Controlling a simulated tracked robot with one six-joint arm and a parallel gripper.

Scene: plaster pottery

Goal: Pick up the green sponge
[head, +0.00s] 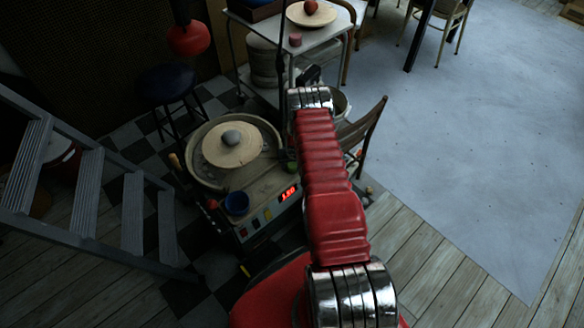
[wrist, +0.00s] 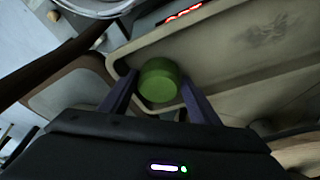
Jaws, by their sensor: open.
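The green sponge (wrist: 159,80) is a short round piece. In the wrist view it sits between the two dark fingers of my gripper (wrist: 158,84), near their tips. The fingers are spread to either side of it, and I cannot tell whether either touches it. In the head view a small patch of the green sponge (head: 290,166) shows on the right part of the pottery wheel's table, beside my red arm. My arm hides much of that area and most of the gripper there.
A blue bowl (head: 236,203) and a red digit display (head: 287,194) are nearby. A wooden chair (head: 370,130) stands to the right. A step ladder (head: 85,190) is at the left.

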